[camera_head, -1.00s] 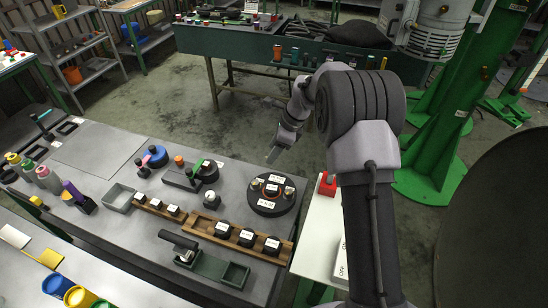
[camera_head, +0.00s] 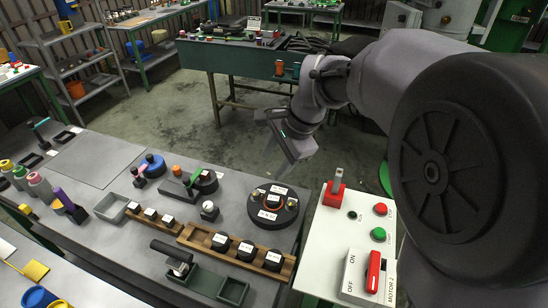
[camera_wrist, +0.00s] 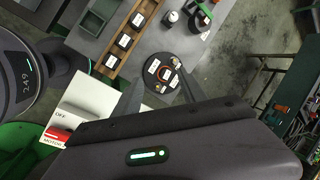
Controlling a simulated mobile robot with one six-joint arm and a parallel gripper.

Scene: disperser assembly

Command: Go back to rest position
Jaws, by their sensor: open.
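My gripper (camera_head: 270,160) hangs above the floor gap just beyond the right end of the grey workbench (camera_head: 95,165), behind the round black disc fixture (camera_head: 272,208). In the wrist view my gripper (camera_wrist: 158,92) has its two fingers spread apart with nothing between them. The disc fixture (camera_wrist: 165,72) shows beyond the fingertips, lying on the bench with white labels and an orange ring at its middle. The fingers are apart from it. My arm covers the right side of the head view.
A white control panel (camera_head: 335,235) with red and green buttons and a red switch stands right of the bench, close under my arm. The bench holds a wooden rack (camera_head: 200,238) with black labelled parts and a green tray (camera_head: 232,291). A green table (camera_head: 235,55) stands behind.

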